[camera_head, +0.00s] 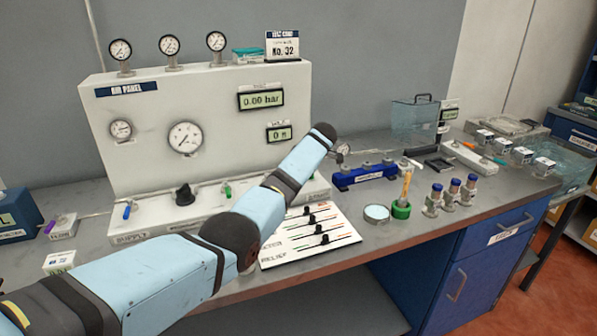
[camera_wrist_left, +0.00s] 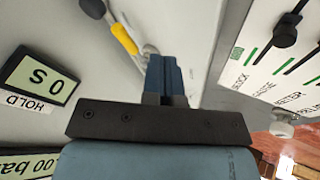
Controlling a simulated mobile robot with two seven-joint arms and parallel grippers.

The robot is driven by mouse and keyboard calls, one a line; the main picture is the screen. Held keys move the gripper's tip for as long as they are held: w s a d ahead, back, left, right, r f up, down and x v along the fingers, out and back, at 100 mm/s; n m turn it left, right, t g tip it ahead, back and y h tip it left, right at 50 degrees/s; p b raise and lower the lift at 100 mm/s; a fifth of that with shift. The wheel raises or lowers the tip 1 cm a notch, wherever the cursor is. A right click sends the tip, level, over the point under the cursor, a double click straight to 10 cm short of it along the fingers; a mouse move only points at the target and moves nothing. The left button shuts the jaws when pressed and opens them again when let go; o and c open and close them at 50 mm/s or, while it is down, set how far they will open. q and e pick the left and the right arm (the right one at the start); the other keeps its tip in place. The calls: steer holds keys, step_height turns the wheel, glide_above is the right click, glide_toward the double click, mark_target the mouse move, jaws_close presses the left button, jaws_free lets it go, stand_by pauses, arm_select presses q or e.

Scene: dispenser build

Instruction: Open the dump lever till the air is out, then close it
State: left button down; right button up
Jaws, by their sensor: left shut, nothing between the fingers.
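A yellow lever (camera_wrist_left: 123,38) with a grey part shows at the top of the left wrist view, most likely the dump lever. In the head view I cannot make it out; my arm covers that part of the panel base. My left gripper (camera_wrist_left: 166,75) is shut and empty, its fingers just right of the yellow lever; I cannot tell whether they touch it. In the head view the gripper is hidden behind my arm. The pressure display (camera_head: 261,99) on the air panel (camera_head: 150,110) reads 0.00 bar. The hold display (camera_wrist_left: 38,82) reads 0 s. My right gripper is not in view.
A white board with black sliders (camera_head: 310,228) lies right of my forearm. A blue manifold (camera_head: 365,174), a green cup (camera_head: 401,209) and several blue-capped vials stand farther right. A black knob (camera_head: 185,195) and a blue lever (camera_head: 127,211) are on the panel base.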

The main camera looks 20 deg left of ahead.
arm_select(q)
steer(key=w+v, duration=0.1)
steer(key=v, duration=0.7)
steer(key=shift+r, duration=0.3)
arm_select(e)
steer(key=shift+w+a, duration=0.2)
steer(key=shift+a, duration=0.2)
arm_select(q)
steer(key=shift+d, duration=0.2)
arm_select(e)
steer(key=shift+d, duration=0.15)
